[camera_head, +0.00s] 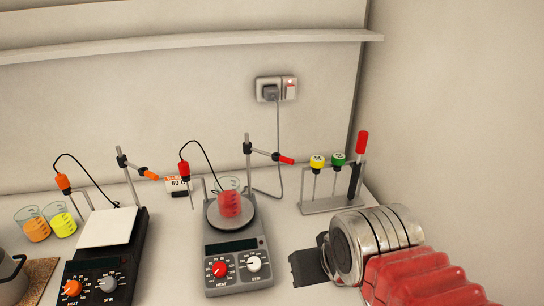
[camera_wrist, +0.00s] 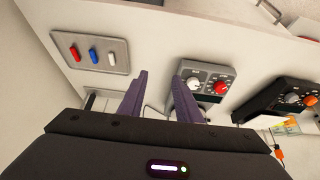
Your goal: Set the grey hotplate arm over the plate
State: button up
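The grey hotplate (camera_head: 236,266) stands in the middle of the head view, with a red and a white knob on its front. Its round plate (camera_head: 213,217) carries a beaker of red liquid (camera_head: 229,204). A rod stands behind it, and a thin arm with a red tip (camera_head: 286,160) reaches from the rod to the right, beside the plate rather than over it. My gripper (camera_head: 312,266) is right of the hotplate, low in the view. In the wrist view its fingers (camera_wrist: 158,85) are apart with nothing between them, and the hotplate's knob panel (camera_wrist: 207,83) lies just beyond.
A black hotplate (camera_head: 132,252) with a white top stands left, with beakers of orange (camera_head: 37,230) and yellow liquid beside it. A rack (camera_head: 331,204) holding yellow-, green- and red-topped tools stands right. A shelf (camera_head: 190,41) runs above. A switch panel (camera_wrist: 112,58) shows in the wrist view.

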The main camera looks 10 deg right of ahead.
jog(key=w+a+f+m+g+y, duration=0.25)
jog(key=a+m+y, duration=0.25)
jog(key=m, duration=0.4)
jog(key=m+t+y, duration=0.8)
jog(key=m+t, duration=0.1)
jog(key=m, duration=0.9)
send_near(281, 159)
jog(key=d, duration=0.2)
jog(key=shift+s+a+f, duration=0.15)
jog(key=shift+a+f, duration=0.05)
jog(key=shift+f, duration=0.15)
jog(key=x, duration=1.4)
jog(key=shift+s+r, duration=0.1)
jog(key=shift+r, duration=0.05)
